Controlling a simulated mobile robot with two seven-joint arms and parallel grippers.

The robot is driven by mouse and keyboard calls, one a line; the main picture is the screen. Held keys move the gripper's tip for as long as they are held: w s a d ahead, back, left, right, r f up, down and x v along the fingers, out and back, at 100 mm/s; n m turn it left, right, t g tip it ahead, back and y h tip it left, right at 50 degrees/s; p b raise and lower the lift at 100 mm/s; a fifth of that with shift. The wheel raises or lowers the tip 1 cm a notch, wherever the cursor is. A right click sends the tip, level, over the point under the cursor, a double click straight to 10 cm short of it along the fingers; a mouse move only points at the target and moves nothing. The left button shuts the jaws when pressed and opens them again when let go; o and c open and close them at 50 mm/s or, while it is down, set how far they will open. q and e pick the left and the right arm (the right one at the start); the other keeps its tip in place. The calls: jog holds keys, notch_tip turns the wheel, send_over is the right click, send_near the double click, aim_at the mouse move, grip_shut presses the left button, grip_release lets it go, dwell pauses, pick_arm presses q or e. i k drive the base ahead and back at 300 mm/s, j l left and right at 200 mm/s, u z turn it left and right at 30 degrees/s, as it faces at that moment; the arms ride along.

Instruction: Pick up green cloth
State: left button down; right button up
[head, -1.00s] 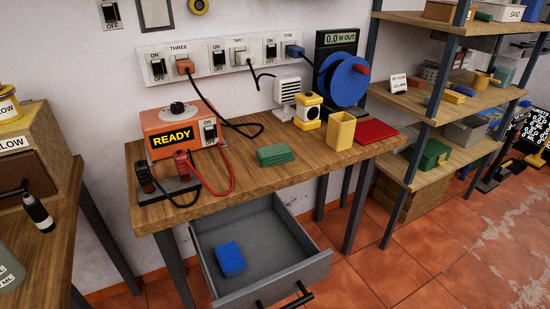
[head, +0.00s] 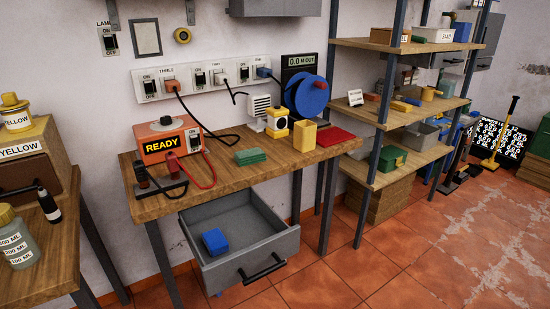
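A folded green cloth (head: 250,157) lies flat on the wooden workbench (head: 222,178), near its front edge and right of the orange READY box. A folded blue cloth or block (head: 215,241) lies in the open grey drawer (head: 262,242) below the bench. A flat red cloth (head: 335,137) lies at the bench's right end. Neither of my grippers is in the head view.
The orange READY box (head: 168,138) with red and black leads stands left on the bench. A yellow cup (head: 304,136), a yellow device (head: 277,122) and a blue reel (head: 308,96) stand to the right. The drawer juts out in front. Floor (head: 400,265) is clear at right.

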aim_at(251, 156)
jog(key=i+l+z, duration=0.1)
jog(key=z, duration=1.2)
jog(key=i+j, duration=0.15)
jog(key=i, duration=0.25)
jog(key=i+j, duration=0.15)
jog(key=i, duration=0.3)
jog(key=i+j, duration=0.2)
jog(key=i, duration=0.9)
jog(key=i+j, duration=0.15)
jog(key=i, duration=0.5)
jog(key=i+u, duration=0.1)
jog(key=u, duration=0.3)
jog(key=i+l+u, duration=0.1)
jog(key=u, duration=0.3)
jog(key=i+l+u, duration=0.1)
jog(key=u, duration=3.3)
